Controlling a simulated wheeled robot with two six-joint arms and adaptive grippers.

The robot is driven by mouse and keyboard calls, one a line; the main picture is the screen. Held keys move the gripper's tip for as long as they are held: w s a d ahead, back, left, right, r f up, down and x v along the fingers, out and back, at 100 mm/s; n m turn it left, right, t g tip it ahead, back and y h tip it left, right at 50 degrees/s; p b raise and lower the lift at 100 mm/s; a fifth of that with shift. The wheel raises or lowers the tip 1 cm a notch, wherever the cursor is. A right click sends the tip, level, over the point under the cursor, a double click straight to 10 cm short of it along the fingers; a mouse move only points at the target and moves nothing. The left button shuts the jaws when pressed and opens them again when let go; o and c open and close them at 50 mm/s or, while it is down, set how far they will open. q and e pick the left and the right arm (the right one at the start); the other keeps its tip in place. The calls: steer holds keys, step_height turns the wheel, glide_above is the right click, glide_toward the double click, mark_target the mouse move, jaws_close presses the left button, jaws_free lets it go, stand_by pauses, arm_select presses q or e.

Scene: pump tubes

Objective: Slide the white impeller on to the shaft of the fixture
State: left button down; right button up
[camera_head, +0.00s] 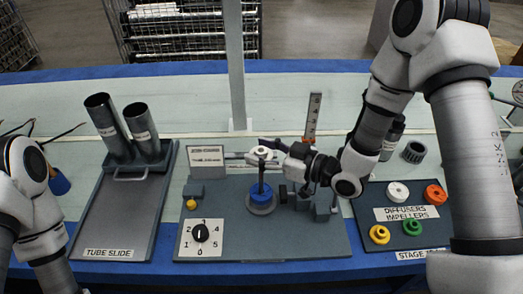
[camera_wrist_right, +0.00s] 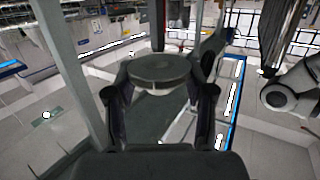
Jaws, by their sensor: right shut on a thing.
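My right gripper (camera_head: 262,157) reaches in from the right in the head view and is shut on the white impeller (camera_head: 262,151). A blue ring-shaped part (camera_head: 260,193) sits low around the shaft on a round grey base. My left arm shows at the left edge, but its gripper is out of view.
A tray (camera_head: 365,213) at the right holds white (camera_head: 397,192), orange (camera_head: 435,194), yellow (camera_head: 379,234) and green (camera_head: 412,227) round parts. The tube slide (camera_head: 112,223) with two dark tubes is at the left. An upright scale (camera_head: 312,118) stands behind the gripper's arm.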

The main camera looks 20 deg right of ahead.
steer(key=shift+f+b, duration=1.1)
steer(key=shift+f, duration=0.3)
steer(key=o, duration=1)
steer(key=v, duration=1.2)
